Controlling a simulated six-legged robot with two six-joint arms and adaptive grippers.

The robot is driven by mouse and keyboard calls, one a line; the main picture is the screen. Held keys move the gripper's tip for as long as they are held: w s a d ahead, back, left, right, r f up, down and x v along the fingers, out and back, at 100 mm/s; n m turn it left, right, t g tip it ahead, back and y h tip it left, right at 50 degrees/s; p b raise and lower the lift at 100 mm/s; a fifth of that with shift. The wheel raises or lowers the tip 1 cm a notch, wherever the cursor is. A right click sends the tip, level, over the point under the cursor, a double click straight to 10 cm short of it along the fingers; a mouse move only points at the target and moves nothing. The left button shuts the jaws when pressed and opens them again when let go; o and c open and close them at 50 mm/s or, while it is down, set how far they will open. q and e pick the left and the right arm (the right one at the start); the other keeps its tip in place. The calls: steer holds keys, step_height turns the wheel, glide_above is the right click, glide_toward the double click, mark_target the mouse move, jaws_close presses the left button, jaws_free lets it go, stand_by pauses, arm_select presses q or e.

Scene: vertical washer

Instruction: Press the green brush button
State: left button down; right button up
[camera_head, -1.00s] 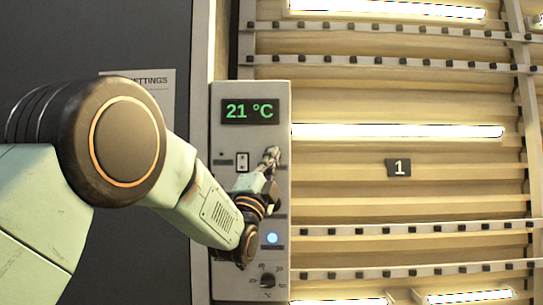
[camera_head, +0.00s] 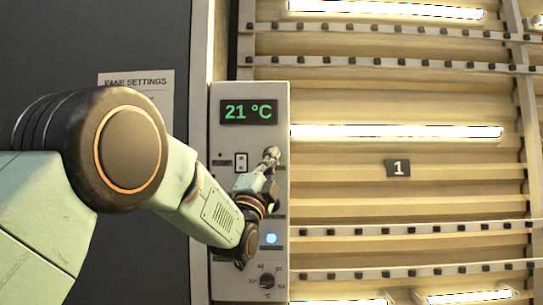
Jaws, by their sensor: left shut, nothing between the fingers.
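The control panel (camera_head: 222,272) is a tall light-grey plate with a display (camera_head: 249,111) reading 21 °C in green. My left arm comes in from the left, and my left gripper (camera_head: 272,153) is shut and empty in front of the panel's right part, below the display. I cannot tell whether its tips touch the panel. No green brush button shows; the gripper and wrist cover part of the panel there. A lit blue button (camera_head: 271,239) shows below the gripper. A small rocker switch (camera_head: 241,161) is left of the fingertips. My right gripper is not in view.
A dial (camera_head: 267,281) sits at the panel's bottom. A settings sheet (camera_head: 150,84) is on the dark wall at left. To the right is a ribbed washer wall with rails, light tubes (camera_head: 400,131) and a number 1 plate (camera_head: 398,168).

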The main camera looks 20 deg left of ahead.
arm_select(q)
steer(key=shift+s, duration=0.1)
stand_by(0.3)
steer(key=shift+s+b, duration=0.75)
steer(key=shift+s, duration=0.1)
steer(key=s+b, duration=0.1)
steer(key=s, duration=0.1)
steer(key=s+d+b, duration=0.1)
steer(key=s+b, duration=0.1)
steer(key=shift+s+d, duration=0.2)
steer(key=shift+s, duration=0.15)
steer(key=shift+w+f, duration=0.1)
